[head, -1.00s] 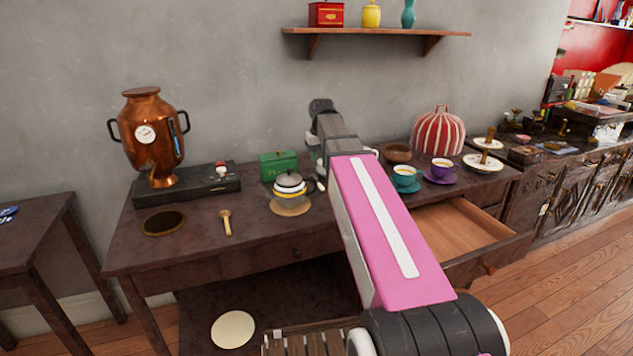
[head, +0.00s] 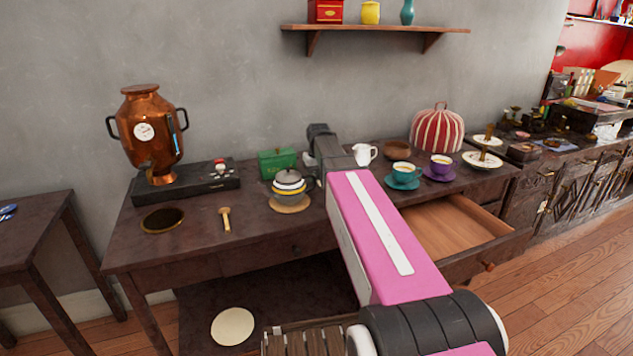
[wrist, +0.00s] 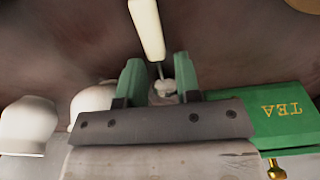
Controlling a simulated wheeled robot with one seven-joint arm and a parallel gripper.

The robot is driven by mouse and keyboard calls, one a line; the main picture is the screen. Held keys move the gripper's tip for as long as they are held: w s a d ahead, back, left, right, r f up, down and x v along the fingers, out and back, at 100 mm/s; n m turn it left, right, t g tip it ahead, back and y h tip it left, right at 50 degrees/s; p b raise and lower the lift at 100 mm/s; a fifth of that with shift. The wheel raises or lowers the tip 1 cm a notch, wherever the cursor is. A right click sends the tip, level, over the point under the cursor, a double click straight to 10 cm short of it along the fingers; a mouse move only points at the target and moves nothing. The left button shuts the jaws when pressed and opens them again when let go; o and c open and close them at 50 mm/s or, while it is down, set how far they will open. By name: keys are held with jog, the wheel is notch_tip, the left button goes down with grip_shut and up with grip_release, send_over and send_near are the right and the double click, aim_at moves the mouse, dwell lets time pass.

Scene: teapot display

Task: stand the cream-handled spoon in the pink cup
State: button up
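The cream-handled spoon (wrist: 147,28) shows in the wrist view, its thick pale handle running to the top edge. Its thin metal stem runs down toward the space between my fingers. My gripper (wrist: 158,82) has two green fingers, apart, one on each side of the line of the stem; I see no contact. I cannot tell how far the spoon lies below the fingertips. In the head view my arm hides the spoon and the fingers. I cannot make out a pink cup in either view.
A green TEA box (wrist: 285,115) is close beside my gripper. A striped-lid pot (head: 289,184), white pitcher (head: 365,154), teal cup (head: 402,174) and purple cup (head: 441,166) stand around my arm. The drawer (head: 455,232) is open.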

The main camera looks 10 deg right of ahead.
grip_shut()
